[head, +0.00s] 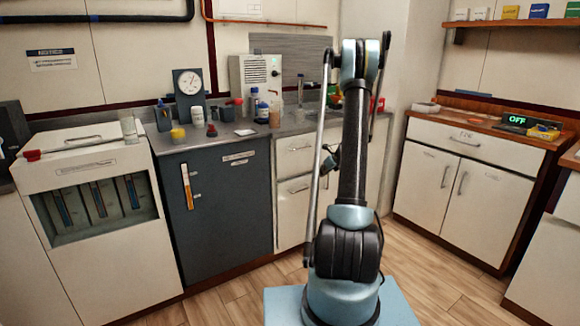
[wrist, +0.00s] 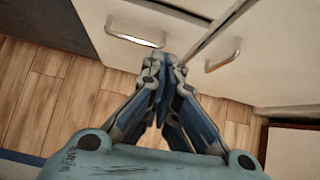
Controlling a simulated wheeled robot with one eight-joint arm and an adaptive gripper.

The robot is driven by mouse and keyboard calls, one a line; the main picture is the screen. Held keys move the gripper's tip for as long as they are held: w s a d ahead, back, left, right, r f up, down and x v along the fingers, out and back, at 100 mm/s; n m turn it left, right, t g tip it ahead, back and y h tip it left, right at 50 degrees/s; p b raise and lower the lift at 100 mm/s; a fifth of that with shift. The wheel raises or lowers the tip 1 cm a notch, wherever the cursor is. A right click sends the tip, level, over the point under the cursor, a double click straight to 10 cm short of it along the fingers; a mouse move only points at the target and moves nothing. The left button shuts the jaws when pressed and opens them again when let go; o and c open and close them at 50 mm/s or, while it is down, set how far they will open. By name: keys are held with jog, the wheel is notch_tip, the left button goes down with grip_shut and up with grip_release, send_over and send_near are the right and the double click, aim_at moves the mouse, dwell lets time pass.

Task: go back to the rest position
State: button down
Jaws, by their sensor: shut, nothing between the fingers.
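My gripper (wrist: 158,62) is in the middle of the wrist view, its two fingers drawn together and nothing between them. It points down toward the wood floor and the front of a white cabinet. In the wrist view, the fingertips overlap the lower edge of the cabinet doors; I cannot tell how far apart they are in depth. In the head view, my arm stands upright in front of the counter, and my gripper is mostly hidden behind it.
A dark blue cabinet (head: 222,218) and a white unit with glass windows (head: 100,165) stand at the left. The counter holds a gauge (head: 190,84) and several bottles. Wood floor (head: 425,262) is clear between.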

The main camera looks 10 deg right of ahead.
jog(key=s+a+r+n+g, duration=0.1)
jog(key=s+a+r+n, duration=0.35)
jog(key=s, duration=0.45)
jog(key=s+a+r+n+g+h, duration=0.1)
jog(key=s+a+r+n, duration=0.2)
jog(key=s+r+n, duration=0.45)
jog(key=s+a+r+n+g, duration=0.1)
jog(key=s+a+r+n, duration=0.25)
jog(key=s, duration=0.75)
jog(key=s+f+n+g+h, duration=0.1)
jog(key=s+n, duration=0.6)
jog(key=s, duration=0.8)
jog(key=s+f+n+g+h, duration=0.1)
jog(key=s+f+n, duration=0.3)
jog(key=s, duration=1.2)
jog(key=a+n+h, duration=0.1)
jog(key=n, duration=0.2)
jog(key=shift+f+g, duration=0.3)
jog(key=shift+n, duration=0.25)
